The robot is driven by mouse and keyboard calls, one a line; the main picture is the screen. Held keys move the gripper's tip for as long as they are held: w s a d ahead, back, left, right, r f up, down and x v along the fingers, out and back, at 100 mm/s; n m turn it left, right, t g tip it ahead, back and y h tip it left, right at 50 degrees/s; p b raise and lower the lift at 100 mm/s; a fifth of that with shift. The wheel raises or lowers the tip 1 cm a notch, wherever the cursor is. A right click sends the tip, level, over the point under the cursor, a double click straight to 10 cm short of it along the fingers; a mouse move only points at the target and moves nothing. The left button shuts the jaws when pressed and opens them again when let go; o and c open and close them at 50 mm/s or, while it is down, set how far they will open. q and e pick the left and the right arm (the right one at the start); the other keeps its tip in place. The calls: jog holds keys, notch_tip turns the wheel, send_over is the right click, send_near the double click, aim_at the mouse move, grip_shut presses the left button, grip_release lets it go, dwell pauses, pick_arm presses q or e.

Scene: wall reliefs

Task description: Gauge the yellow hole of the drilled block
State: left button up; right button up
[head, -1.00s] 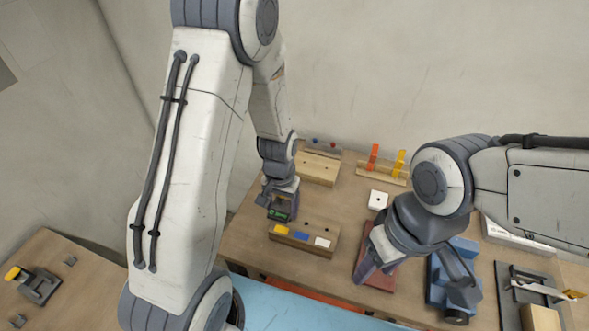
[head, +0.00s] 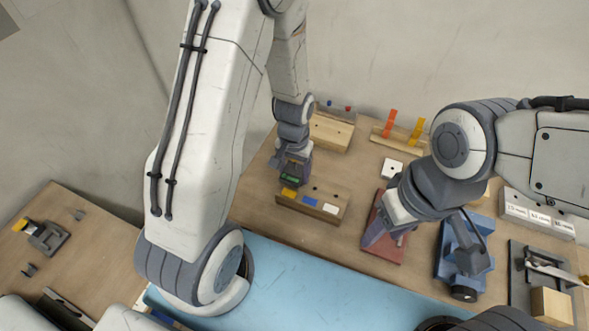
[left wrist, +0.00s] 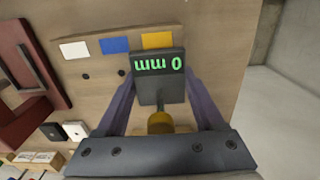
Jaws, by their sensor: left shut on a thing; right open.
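The drilled block (head: 342,203) is a wooden bar with a yellow label (head: 289,193), a blue label (head: 310,200) and a white label (head: 330,208). Dark holes show by the blue and white labels; the hole by the yellow label is hidden by the gauge. My left gripper (left wrist: 160,108) is shut on a dark gauge (left wrist: 145,86) with a green display reading 0 mm. In the head view the gauge (head: 290,180) is at the block's yellow end; I cannot tell whether its tip is in the hole. My right gripper (head: 387,238) is open, over a dark red board.
The dark red board (head: 384,255) and a blue fixture (head: 450,255) are right of the block. Behind are a white piece (head: 391,168), a rack with orange and yellow upright pieces (head: 405,142), and a wooden block (head: 332,133). Labelled boxes (head: 538,215) stand at right.

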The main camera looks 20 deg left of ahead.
pick_arm(q)
jog(key=shift+f+b, duration=0.65)
jog(key=shift+f, duration=0.1)
dwell(0.5)
jog(key=o, duration=1.6)
jog(key=shift+c, duration=0.2)
notch_tip(320, 180, up, 10)
jog(key=shift+f+b, duration=0.15)
jog(key=shift+b, duration=0.25)
jog(key=shift+d+r, duration=0.1)
jog(key=shift+r, duration=0.35)
